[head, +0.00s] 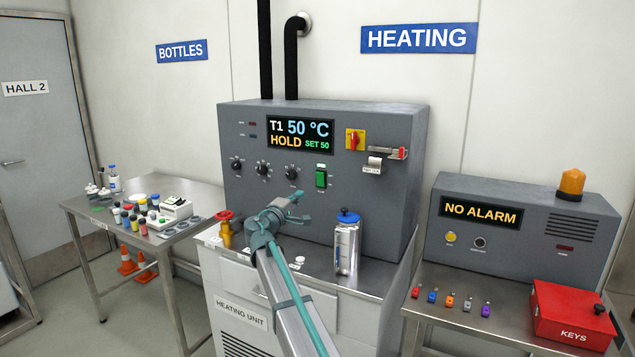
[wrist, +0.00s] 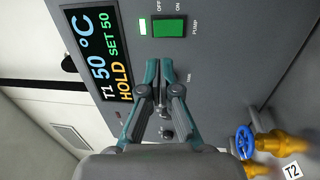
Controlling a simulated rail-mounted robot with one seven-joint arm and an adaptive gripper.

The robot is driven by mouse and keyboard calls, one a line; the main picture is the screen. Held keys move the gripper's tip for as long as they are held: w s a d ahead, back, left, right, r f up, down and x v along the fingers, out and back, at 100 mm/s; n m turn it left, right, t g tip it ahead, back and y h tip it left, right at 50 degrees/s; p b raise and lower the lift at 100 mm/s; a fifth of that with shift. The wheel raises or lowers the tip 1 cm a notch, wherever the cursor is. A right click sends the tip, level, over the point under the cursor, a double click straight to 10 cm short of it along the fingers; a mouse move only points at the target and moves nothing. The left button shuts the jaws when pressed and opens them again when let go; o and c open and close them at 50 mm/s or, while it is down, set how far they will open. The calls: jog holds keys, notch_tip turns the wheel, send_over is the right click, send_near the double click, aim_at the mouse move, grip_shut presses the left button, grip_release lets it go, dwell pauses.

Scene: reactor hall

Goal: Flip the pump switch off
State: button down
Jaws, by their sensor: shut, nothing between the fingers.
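The pump switch is a green rocker (head: 321,179) on the grey heating unit's front panel, below the display and right of the black knobs. In the wrist view the switch (wrist: 169,27) is seen sideways, with PUMP, OFF and ON printed beside it and a lit pale green lamp (wrist: 143,27) by its OFF end. Its exact tilt is hard to tell. My gripper (head: 299,196) is shut and empty, just left of and slightly below the switch. In the wrist view my fingertips (wrist: 160,66) are close to the switch, with a gap between them.
The display (head: 300,134) reads T1 50 °C, HOLD, SET 50. A metal bottle with a blue cap (head: 347,243) stands right of my gripper. A red-handled valve (head: 226,228) is at left. A red-and-yellow rotary switch (head: 355,139) sits above right on the panel.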

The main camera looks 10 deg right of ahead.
aim_at(321, 176)
jog(key=shift+w, duration=0.1)
jog(key=p+x, duration=0.4)
jog(key=x, duration=0.8)
jog(key=shift+w+d+r+p, duration=0.2)
jog(key=shift+w+p, duration=0.1)
jog(key=shift+p, duration=0.1)
jog(key=shift+w+d, duration=0.35)
jog(key=shift+w, duration=0.1)
jog(key=shift+f, duration=0.1)
jog(key=shift+w+d+b, duration=0.15)
jog(key=shift+b, duration=0.3)
jog(key=shift+w, duration=0.1)
